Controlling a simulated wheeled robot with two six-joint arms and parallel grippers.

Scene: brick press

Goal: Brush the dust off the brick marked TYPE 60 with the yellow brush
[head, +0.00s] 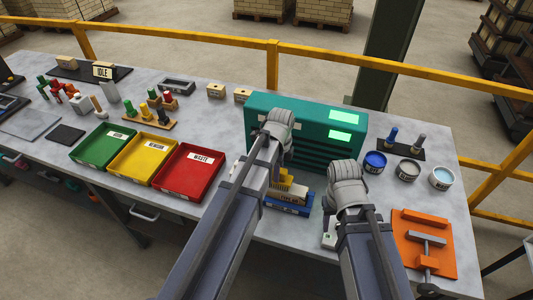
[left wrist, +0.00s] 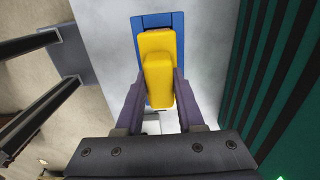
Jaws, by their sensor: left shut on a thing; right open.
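The yellow brush (head: 283,183) is held by my left gripper (left wrist: 156,88), whose fingers close on both its sides in the left wrist view. The brush (left wrist: 158,55) is over a blue tray (left wrist: 150,19). In the head view a pale brick (head: 294,197) with a label lies in the blue tray (head: 290,209), just below the brush; its label is too small to read surely. Whether the bristles touch it I cannot tell. My left arm hides part of the tray. My right gripper (head: 330,232) is open, low over the table right of the tray; its fingertips are partly hidden.
A teal machine (head: 318,120) stands behind the tray. Green (head: 103,145), yellow (head: 143,157) and red (head: 187,171) bins lie to the left. Several round pots (head: 408,170) and an orange board (head: 424,243) are on the right. A small white and green item (head: 329,239) is by my right gripper.

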